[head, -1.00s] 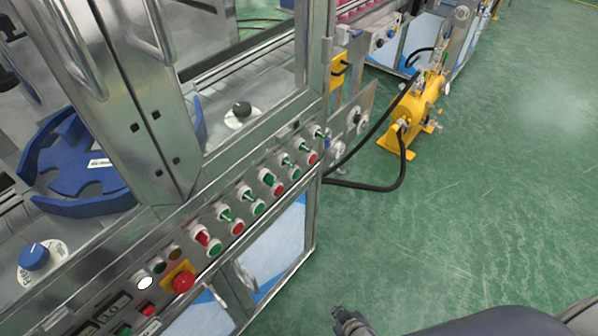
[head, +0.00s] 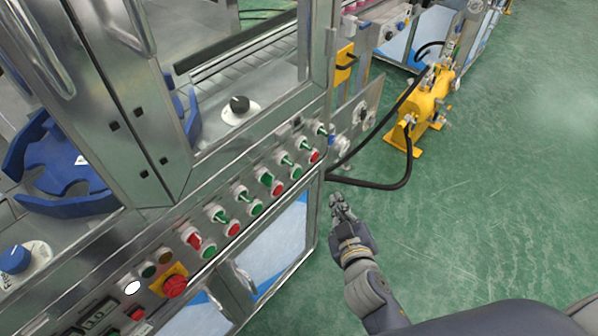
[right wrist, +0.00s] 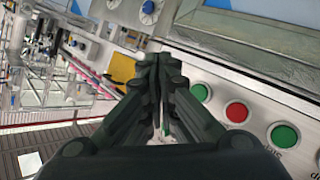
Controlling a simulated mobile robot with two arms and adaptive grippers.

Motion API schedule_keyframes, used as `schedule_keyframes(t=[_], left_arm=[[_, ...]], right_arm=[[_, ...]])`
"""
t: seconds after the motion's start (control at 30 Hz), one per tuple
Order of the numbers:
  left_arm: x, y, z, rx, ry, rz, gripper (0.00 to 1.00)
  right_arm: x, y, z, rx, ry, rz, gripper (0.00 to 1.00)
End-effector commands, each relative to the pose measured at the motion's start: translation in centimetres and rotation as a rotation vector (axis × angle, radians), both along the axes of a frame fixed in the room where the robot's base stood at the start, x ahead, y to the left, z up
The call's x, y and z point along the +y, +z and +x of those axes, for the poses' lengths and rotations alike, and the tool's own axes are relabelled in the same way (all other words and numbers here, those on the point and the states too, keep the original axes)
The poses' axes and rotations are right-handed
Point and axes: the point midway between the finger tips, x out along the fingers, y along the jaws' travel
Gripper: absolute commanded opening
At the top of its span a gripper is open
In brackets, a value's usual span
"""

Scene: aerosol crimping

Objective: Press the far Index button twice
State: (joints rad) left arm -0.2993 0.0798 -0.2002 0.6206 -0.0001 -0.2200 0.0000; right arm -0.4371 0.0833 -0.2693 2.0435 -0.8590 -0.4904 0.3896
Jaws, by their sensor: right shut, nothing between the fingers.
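A slanted metal control panel carries a row of round green and red buttons and selector switches. At its far end are a red button (head: 314,156) and a green-marked control (head: 321,129). The labels are too small to tell which is the far Index button. My right gripper (head: 336,201) is shut and empty, beside the panel's far end and apart from the buttons. In the right wrist view the shut fingers (right wrist: 158,62) point past a green button (right wrist: 200,92), a red button (right wrist: 237,111) and another green button (right wrist: 284,135). My left gripper is not in view.
A red emergency stop (head: 175,286) sits on the near panel. A metal-framed door (head: 135,110) rises behind it. A black hose (head: 385,187) runs from the machine to a yellow unit (head: 425,105). The green floor at right is clear.

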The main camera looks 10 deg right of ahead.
Motion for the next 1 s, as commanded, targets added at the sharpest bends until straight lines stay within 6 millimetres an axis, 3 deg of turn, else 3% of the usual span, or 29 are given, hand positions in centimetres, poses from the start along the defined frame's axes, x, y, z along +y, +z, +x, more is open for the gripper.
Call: schedule_keyframes(t=[0.47, 1.0], left_arm=[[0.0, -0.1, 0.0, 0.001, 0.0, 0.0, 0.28], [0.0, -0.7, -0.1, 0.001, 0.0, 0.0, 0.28]], right_arm=[[0.4, 0.0, 0.6, -0.001, -0.001, 0.001, 0.0], [4.6, -0.1, 6.0, -0.001, -0.001, 0.002, 0.0]])
